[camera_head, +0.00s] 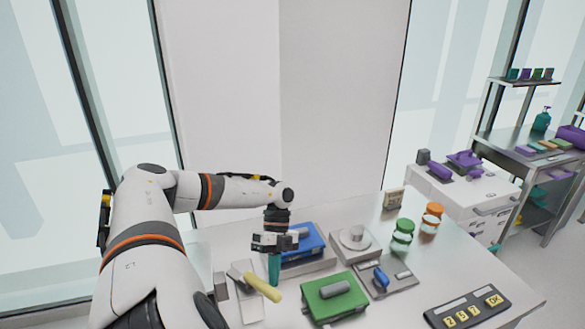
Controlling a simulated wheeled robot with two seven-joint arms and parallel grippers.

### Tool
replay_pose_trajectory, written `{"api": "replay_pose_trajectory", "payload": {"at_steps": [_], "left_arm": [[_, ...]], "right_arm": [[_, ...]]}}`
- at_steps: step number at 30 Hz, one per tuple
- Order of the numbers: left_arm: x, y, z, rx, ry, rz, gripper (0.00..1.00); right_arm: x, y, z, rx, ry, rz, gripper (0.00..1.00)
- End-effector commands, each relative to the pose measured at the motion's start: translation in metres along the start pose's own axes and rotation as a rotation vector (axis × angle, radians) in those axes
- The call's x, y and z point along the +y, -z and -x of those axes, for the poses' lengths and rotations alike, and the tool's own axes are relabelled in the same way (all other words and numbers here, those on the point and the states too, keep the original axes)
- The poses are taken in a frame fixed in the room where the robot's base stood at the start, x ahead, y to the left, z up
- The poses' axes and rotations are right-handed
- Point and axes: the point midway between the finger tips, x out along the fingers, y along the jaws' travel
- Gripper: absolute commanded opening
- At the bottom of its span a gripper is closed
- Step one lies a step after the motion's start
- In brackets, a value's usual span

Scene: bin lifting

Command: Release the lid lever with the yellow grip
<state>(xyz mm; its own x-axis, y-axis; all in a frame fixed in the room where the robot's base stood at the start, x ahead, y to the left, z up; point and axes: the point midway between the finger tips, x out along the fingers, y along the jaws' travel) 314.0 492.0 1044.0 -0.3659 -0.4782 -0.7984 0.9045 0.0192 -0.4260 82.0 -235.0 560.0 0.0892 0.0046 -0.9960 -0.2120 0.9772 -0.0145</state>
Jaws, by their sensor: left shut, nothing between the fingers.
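The lever's yellow grip (262,288) is in the front middle of the table, slanting down to the right above a pale base plate (250,309). My left gripper (274,250) is above and behind the yellow grip, pointing down, with its jaws shut and empty. A teal upright piece (274,269) shows directly below the gripper, close behind the yellow grip; I cannot tell whether they touch. The gripper and the yellow grip are apart. My right gripper is not in view.
A green box (335,299) is right of the lever. Further right are a grey dial unit (353,242), a small blue-handled plate (388,279), two jars (403,236) and a keypad (465,309).

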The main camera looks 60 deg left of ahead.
Motion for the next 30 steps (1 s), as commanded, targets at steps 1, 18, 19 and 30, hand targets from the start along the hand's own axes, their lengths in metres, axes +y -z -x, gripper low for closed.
{"api": "replay_pose_trajectory", "payload": {"at_steps": [1, 18, 19, 30], "left_arm": [[-0.006, 0.003, -0.002, 0.017, 0.018, -0.028, 0.00], [-0.033, -0.001, -0.018, 0.170, 0.169, -0.316, 0.00], [-0.034, -0.001, -0.019, 0.170, 0.168, -0.316, 0.00], [-0.038, -0.002, -0.022, 0.168, 0.167, -0.314, 0.00]], "right_arm": [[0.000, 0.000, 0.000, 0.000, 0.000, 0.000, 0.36], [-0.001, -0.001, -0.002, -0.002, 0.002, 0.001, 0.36], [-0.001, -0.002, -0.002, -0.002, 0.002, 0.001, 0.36], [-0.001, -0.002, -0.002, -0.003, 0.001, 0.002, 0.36]]}}
